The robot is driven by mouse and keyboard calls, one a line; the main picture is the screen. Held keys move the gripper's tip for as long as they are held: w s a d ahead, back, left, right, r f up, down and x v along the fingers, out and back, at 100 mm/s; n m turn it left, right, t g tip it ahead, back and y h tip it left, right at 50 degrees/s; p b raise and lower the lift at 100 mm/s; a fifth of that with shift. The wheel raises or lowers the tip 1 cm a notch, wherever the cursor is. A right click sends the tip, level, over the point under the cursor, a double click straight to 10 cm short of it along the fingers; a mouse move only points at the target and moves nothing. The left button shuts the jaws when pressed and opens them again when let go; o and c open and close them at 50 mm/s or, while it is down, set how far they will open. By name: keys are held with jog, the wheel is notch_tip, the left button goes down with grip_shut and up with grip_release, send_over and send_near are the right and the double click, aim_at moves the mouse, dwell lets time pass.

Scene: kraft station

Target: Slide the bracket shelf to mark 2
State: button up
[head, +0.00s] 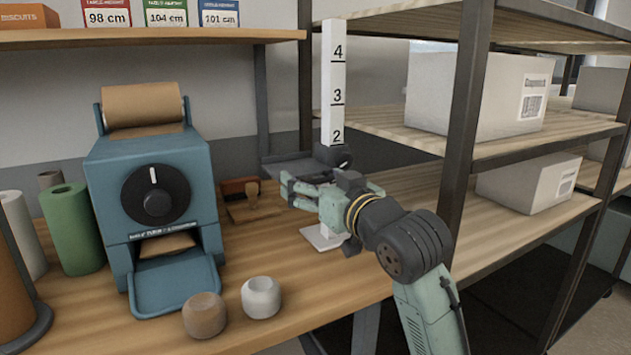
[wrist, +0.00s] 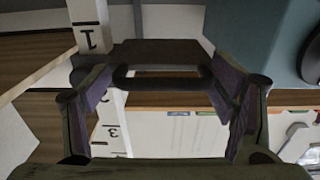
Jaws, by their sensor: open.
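The white post (head: 334,85) stands upright at the back of the bench, with marks 4, 3 and 2 readable from top down. The dark bracket shelf (head: 296,166) sits on the post just below the 2, with a round black knob (head: 334,156) on its front. My gripper (head: 293,190) is open in front of and slightly below the shelf. In the wrist view, the dark shelf (wrist: 160,52) lies beyond and between my parted fingers (wrist: 165,95), and nothing is clearly held. There the post shows marks 1 and 3. Contact with the shelf cannot be told.
A blue machine (head: 155,195) with a paper roll stands left of my arm. Two small round pots (head: 261,297) stand at the bench front. A dark rack upright (head: 468,110) and shelves with white boxes (head: 480,90) are close on the right.

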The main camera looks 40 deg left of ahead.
jog(key=v, duration=1.2)
